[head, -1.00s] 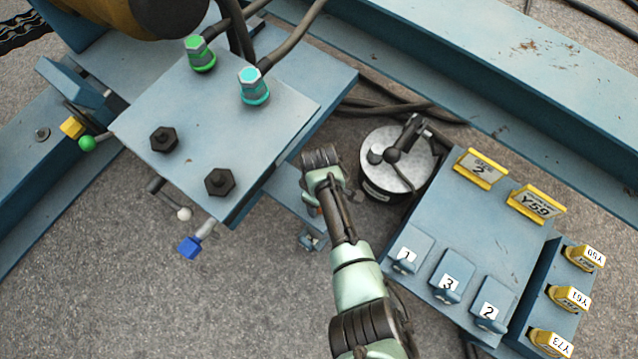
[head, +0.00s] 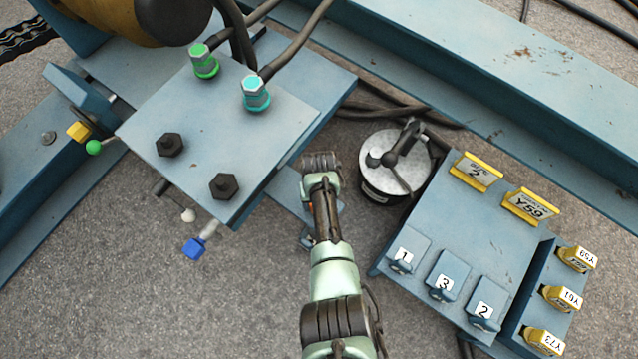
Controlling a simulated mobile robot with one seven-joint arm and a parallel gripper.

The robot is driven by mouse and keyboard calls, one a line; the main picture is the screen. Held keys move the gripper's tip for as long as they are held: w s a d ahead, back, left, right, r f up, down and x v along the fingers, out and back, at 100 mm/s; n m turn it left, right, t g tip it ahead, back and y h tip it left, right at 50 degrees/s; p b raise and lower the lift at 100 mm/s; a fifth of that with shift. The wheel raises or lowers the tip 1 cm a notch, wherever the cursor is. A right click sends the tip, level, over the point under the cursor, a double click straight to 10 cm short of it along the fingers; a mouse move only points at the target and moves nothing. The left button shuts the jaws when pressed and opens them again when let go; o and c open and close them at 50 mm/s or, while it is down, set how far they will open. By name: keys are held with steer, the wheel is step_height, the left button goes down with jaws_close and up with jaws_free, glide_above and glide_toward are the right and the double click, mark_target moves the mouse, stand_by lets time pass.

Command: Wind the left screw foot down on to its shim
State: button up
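My arm (head: 325,215) reaches up the middle of the head view and ends at a dark, rounded wrist joint (head: 321,162). My gripper's fingers are hidden beneath the arm, so I cannot see whether they hold anything. A low blue bracket (head: 287,196) shows partly to the left of the wrist, under the edge of the blue raised plate (head: 200,135). Small metal hardware (head: 306,238) shows beside my forearm, mostly covered by it. I cannot make out the left screw foot or its shim for certain.
The raised plate carries green (head: 204,62) and cyan (head: 255,94) cable connectors and two black bolts. A round drum with a crank (head: 396,165) stands right of my wrist. A blue panel (head: 475,225) with numbered tabs lies farther right. Bare floor (head: 130,290) is at lower left.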

steer(key=shift+s+m, duration=0.2)
steer(key=shift+m, duration=0.6)
steer(key=o, duration=1.4)
steer(key=shift+w, duration=0.1)
steer(key=shift+c, duration=0.2)
step_height(320, 180, up, 13)
steer(key=p, duration=0.8)
